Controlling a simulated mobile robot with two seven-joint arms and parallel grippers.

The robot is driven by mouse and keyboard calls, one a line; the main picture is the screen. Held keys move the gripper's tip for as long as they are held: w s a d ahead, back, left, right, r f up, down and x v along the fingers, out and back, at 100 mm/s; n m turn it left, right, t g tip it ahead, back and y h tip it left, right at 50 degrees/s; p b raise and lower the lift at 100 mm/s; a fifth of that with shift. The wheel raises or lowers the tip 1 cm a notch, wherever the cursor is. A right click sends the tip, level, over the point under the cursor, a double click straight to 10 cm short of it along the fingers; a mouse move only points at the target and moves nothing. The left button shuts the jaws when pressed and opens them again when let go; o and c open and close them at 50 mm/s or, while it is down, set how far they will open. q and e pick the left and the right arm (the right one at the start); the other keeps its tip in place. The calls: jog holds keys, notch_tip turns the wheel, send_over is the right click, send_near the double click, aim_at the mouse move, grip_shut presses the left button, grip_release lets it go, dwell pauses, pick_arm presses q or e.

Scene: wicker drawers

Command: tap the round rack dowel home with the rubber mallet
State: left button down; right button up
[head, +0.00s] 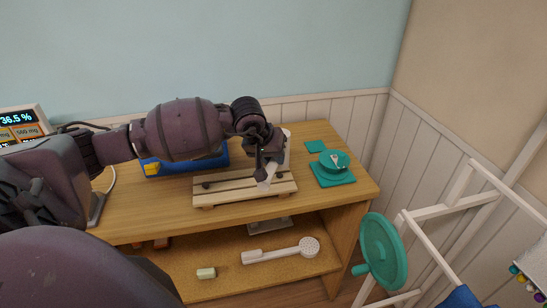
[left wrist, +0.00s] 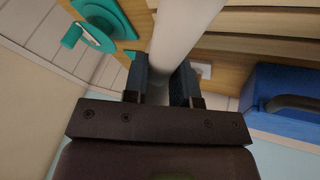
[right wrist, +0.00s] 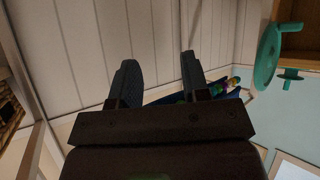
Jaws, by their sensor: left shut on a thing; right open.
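The slatted wooden rack (head: 225,191) lies on the table, with a dark knob-like spot (head: 206,185) near its left end. My left gripper (head: 268,160) is over the rack's right part, shut on a pale rod-like thing (head: 266,179). In the left wrist view, this pale cylinder (left wrist: 185,35) passes between the fingers of the left gripper (left wrist: 161,75). I cannot tell whether it is the mallet's handle or the dowel. No mallet head shows clearly. My right gripper (right wrist: 157,68) is open and empty in the right wrist view, away from the table.
A blue case (head: 185,162) stands behind the rack. A white frame (head: 440,210) stands at right beside a teal disc (head: 384,250).

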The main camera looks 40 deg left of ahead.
pick_arm(q)
jog(key=shift+r, duration=0.2)
notch_tip(320, 180, down, 6)
jog(key=b, duration=0.4)
jog(key=shift+r, duration=0.15)
jog(key=shift+w+r+p, duration=0.1)
jog(key=shift+r+p, duration=0.25)
jog(key=shift+r, duration=0.25)
jog(key=shift+r+p, duration=0.4)
jog(key=shift+r, duration=1.75)
pick_arm(e)
jog(key=f, duration=0.1)
jog(key=s+f, duration=0.1)
jog(key=f, duration=0.1)
jog(key=shift+s, duration=0.15)
